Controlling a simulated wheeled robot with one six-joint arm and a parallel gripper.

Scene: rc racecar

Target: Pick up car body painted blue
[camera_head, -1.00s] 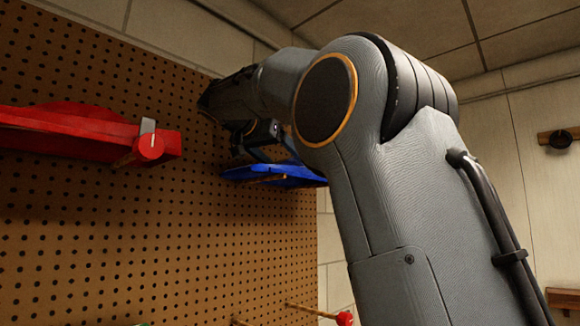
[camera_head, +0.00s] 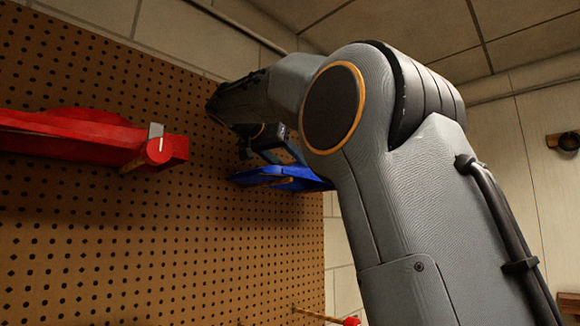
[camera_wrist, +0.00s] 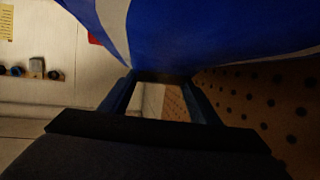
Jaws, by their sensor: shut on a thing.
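The blue car body (camera_head: 284,178) is in front of the pegboard, partly hidden behind my arm. In the wrist view the blue car body (camera_wrist: 200,35) fills the top of the picture, with a pale stripe on its left part. My gripper (camera_wrist: 160,82) is shut on the car body, its two fingers reaching up to the blue surface. In the head view my gripper (camera_head: 285,150) is dark and small, just above the blue body, and its fingertips are hard to make out.
A brown pegboard (camera_head: 120,230) stands along the left. A red car body (camera_head: 80,138) hangs on it at the left. A peg with a red end (camera_head: 350,321) sticks out low down. In the wrist view several small items (camera_wrist: 35,68) sit along the pale wall.

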